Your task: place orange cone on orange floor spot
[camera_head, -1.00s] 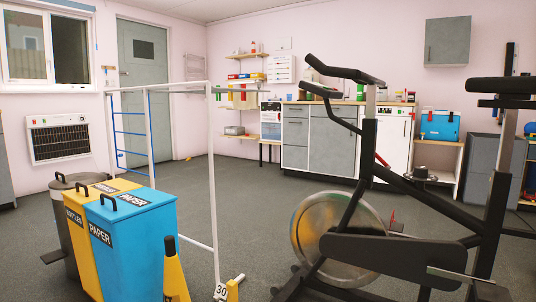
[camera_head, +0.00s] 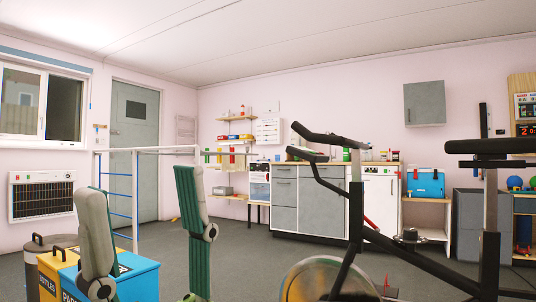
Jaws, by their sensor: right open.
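My right gripper (camera_head: 138,182) rises from the bottom left of the head view. Its two green-grey fingers point up, stand wide apart and hold nothing between them. It is in front of the recycling bins and the white frame. My left gripper is not in view. I see no orange cone and no orange floor spot now. A tiny orange mark (camera_head: 174,219) shows on the far floor near the door, too small to identify.
A blue paper bin (camera_head: 140,280), a yellow bin (camera_head: 52,262) and a grey bin (camera_head: 35,250) stand at lower left. An exercise bike (camera_head: 355,215) blocks the right front. Grey cabinets (camera_head: 310,200) line the back wall. Grey floor (camera_head: 235,250) is clear between.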

